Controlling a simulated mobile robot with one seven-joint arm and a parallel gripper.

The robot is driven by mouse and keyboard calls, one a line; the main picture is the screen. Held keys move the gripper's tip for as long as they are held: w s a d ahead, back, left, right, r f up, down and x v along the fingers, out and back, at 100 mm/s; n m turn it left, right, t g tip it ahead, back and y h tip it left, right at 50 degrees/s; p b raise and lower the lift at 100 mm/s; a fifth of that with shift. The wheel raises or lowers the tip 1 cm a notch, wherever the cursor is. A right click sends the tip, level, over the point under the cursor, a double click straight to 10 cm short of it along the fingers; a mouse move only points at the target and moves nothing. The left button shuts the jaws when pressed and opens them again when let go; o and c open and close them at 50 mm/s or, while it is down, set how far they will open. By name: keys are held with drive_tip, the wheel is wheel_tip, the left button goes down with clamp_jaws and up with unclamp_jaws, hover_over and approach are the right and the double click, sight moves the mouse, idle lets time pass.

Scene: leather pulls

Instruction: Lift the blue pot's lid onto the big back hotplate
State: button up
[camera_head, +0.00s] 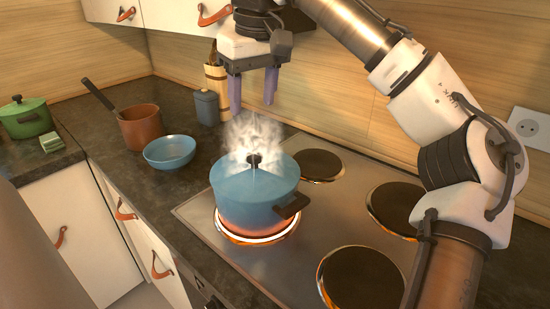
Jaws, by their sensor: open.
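The blue pot (250,205) stands upright on a glowing front-left hotplate (262,238). Its blue lid (275,172) sits on it, with a dark knob (254,160) on top. White steam rises around the knob and partly veils the lid. My gripper (253,104) points down above the pot, open and empty, with its purple fingers apart from the knob. Two bare dark hotplates lie along the back, by the wall: one at left (318,165) and one at right (392,207), partly behind my arm. The right one looks larger.
A bare front-right hotplate (360,281) is at the lower middle. A blue bowl (170,152), a copper saucepan (140,126), a grey canister (206,107) and a utensil holder (216,80) stand left of the hob. A green pot (26,120) is far left.

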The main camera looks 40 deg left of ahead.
hover_over(254, 154)
drive_tip(key=d, duration=0.1)
wheel_tip(254, 154, down, 7)
drive_tip(key=shift+s+r, duration=0.1)
drive_tip(key=shift+a+f, duration=0.25)
drive_tip(key=shift+f, duration=1.35)
drive_tip(key=shift+a+f, duration=0.2)
drive_tip(key=shift+f, duration=1.4)
drive_tip(key=c, duration=1.1)
drive_tip(key=shift+r, duration=0.15)
